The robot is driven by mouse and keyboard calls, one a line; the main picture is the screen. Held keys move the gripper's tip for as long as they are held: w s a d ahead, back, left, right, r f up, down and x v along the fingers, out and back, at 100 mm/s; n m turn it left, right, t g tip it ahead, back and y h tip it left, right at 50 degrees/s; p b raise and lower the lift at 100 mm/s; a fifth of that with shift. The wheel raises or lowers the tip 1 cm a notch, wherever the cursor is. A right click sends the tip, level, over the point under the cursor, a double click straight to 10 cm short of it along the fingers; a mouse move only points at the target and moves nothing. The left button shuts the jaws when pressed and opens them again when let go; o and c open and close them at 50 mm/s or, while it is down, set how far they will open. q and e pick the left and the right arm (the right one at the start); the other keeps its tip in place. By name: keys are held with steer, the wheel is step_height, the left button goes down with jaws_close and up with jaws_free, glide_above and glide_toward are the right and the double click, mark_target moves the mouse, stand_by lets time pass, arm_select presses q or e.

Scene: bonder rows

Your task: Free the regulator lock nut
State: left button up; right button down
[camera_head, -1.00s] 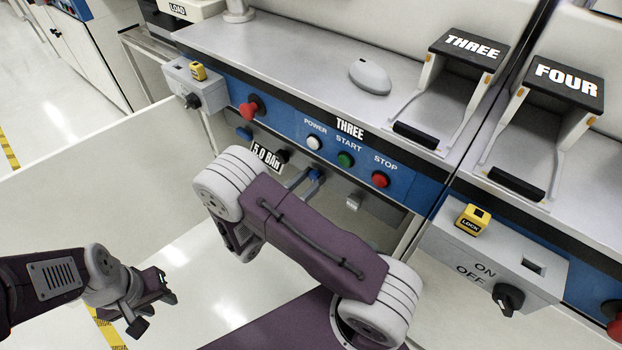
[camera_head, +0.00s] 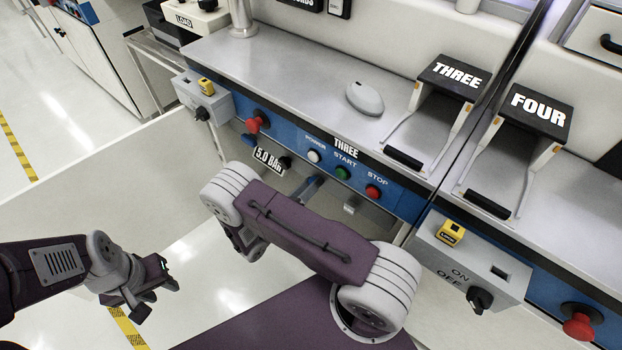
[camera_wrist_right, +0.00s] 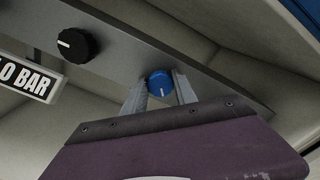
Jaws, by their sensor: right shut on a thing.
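No lettering marks either knob as the lock nut. In the head view the right gripper (camera_head: 306,187) is partly hidden by my arm under the blue front panel. My left gripper (camera_head: 150,288) hangs empty at lower left, its fingers apart.
The blue front panel (camera_head: 400,203) carries white, green and red buttons (camera_head: 373,192) and a red emergency knob (camera_head: 257,121). A grey switch box (camera_head: 470,262) with a yellow lock (camera_head: 451,233) juts out at right. Open white floor (camera_head: 215,268) lies at lower left.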

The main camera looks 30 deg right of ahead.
steer(key=shift+f+n+p, duration=0.15)
steer(key=shift+n+p, duration=0.7)
steer(key=shift+n, duration=2.85)
steer(key=shift+f+n+p, duration=0.15)
steer(key=shift+n+p, duration=0.7)
steer(key=shift+n, duration=2.85)
steer(key=c, duration=1)
jaws_free()
steer(key=shift+a, duration=0.1)
steer(key=p+v, duration=0.1)
steer(key=v, duration=0.8)
